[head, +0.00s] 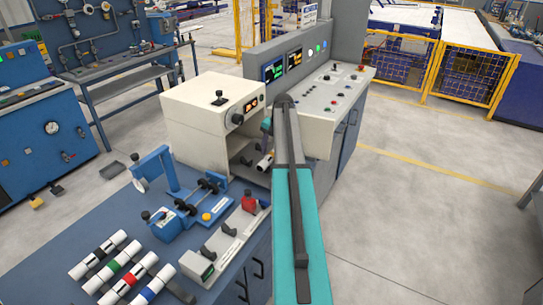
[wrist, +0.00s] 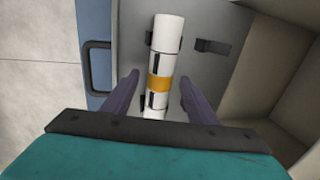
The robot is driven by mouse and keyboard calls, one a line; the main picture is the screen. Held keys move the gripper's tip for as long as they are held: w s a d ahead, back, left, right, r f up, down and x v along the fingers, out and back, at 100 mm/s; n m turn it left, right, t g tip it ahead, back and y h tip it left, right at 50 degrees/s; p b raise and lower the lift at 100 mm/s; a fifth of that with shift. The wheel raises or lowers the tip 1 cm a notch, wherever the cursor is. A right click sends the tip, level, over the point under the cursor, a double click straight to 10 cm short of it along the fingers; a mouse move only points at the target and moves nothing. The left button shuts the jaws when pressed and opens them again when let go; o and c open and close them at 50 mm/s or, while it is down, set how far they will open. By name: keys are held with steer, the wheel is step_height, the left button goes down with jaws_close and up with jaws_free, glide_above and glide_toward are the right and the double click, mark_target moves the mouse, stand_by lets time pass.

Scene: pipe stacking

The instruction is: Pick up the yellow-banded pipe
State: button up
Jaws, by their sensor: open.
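The yellow-banded pipe (wrist: 167,38) is white with black marks and one yellow band. In the wrist view it lies lengthwise on a grey surface with dark holders at its sides. My gripper (wrist: 159,79) is open, with one dark finger on each side of the pipe near the yellow band. Gaps show between fingers and pipe; the height above it is hard to judge. The pipe's near end is hidden by my gripper. In the head view, part of a white pipe (head: 265,161) shows in the opening of the cream machine, partly covered by my arm.
The cream machine (head: 207,113) has walls close around the opening. A control console (head: 330,88) stands to its right. Several other banded pipes (head: 105,252) lie on the blue bench at lower left, near a blue fixture (head: 165,222). The floor at right is clear.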

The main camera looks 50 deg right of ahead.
steer(key=shift+w+f, duration=0.1)
steer(key=shift+f, duration=0.35)
steer(key=c, duration=1.2)
